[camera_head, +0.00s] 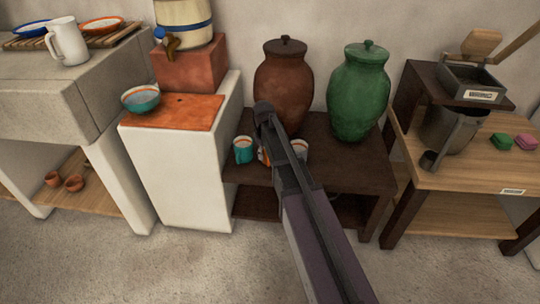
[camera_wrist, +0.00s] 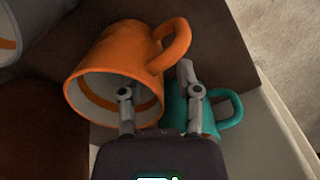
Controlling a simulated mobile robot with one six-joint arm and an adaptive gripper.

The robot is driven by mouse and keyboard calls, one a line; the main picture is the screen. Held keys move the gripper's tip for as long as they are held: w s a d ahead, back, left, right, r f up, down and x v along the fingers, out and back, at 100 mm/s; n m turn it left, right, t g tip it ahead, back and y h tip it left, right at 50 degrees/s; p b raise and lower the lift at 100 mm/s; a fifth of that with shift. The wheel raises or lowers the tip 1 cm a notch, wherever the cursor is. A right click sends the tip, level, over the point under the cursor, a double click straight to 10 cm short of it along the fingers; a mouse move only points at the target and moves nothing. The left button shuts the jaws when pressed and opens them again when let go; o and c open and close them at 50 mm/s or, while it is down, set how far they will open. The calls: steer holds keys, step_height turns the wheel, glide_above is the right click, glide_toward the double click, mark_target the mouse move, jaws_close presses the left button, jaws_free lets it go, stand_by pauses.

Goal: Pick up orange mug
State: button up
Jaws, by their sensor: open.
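The orange mug (camera_wrist: 112,50) fills the left middle of the wrist view, its pale inside facing me and its handle at the upper right. In the head view only a sliver of orange (camera_head: 262,156) shows beside my arm. My gripper (camera_wrist: 155,82) is open. One finger overlaps the mug's mouth and the other is to the right, just below the handle. The mug's near right wall appears between them; I cannot tell whether they touch it. In the head view my gripper (camera_head: 264,112) is above the low dark table.
A teal mug (camera_head: 243,151) stands left of the orange one; it also shows right of my fingers in the wrist view (camera_wrist: 227,106). A white mug (camera_head: 300,147) is to the right. Tall brown (camera_head: 283,80) and green (camera_head: 358,90) jars stand behind on the dark table (camera_head: 350,170).

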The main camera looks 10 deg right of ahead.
jaws_close()
steer(key=shift+r, duration=0.1)
step_height(320, 180, up, 4)
steer(key=p, duration=0.4)
steer(key=s+p, duration=0.1)
steer(key=s, duration=1.5)
steer(key=shift+d+r, duration=0.3)
steer(key=shift+r, duration=0.1)
steer(key=shift+r, duration=0.15)
